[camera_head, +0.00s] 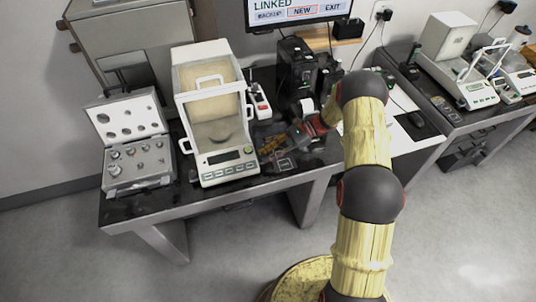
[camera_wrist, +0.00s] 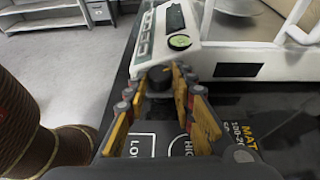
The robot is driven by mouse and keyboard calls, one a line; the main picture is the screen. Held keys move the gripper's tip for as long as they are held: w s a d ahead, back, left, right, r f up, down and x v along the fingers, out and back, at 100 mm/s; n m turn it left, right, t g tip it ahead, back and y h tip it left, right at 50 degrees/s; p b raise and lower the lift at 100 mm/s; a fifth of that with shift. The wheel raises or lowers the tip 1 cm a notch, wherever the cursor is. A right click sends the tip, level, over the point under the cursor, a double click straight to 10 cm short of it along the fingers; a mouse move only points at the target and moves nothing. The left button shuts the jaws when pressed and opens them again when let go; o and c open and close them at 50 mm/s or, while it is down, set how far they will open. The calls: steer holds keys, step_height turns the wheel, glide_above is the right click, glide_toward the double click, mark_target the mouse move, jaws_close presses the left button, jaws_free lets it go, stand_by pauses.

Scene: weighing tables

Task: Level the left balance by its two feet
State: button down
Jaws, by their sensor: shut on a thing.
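The left balance (camera_head: 220,172) is a white unit with a glass draft shield and front display, on the dark left table. In the wrist view its front panel (camera_wrist: 160,38) has a round green disc (camera_wrist: 180,42) that looks like a level; I cannot read its bubble. A black round foot knob (camera_wrist: 159,75) sits under the panel's near corner. My gripper (camera_wrist: 160,88) is at the balance's right front corner, its yellow fingers closed on either side of this knob. It also shows in the head view (camera_head: 268,148). The other foot is not clearly visible.
An open weight case (camera_head: 135,170) stands left of the balance. A black device (camera_head: 296,75) and monitor (camera_head: 297,12) stand behind my gripper. More balances (camera_head: 470,90) stand on the right table.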

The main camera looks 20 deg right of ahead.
steer(key=shift+w+n+g, duration=0.15)
steer(key=shift+n+g, duration=0.25)
steer(key=c, duration=1.6)
jaws_free()
steer(key=shift+o, duration=0.6)
steer(key=v, duration=1.2)
steer(key=shift+f, duration=0.1)
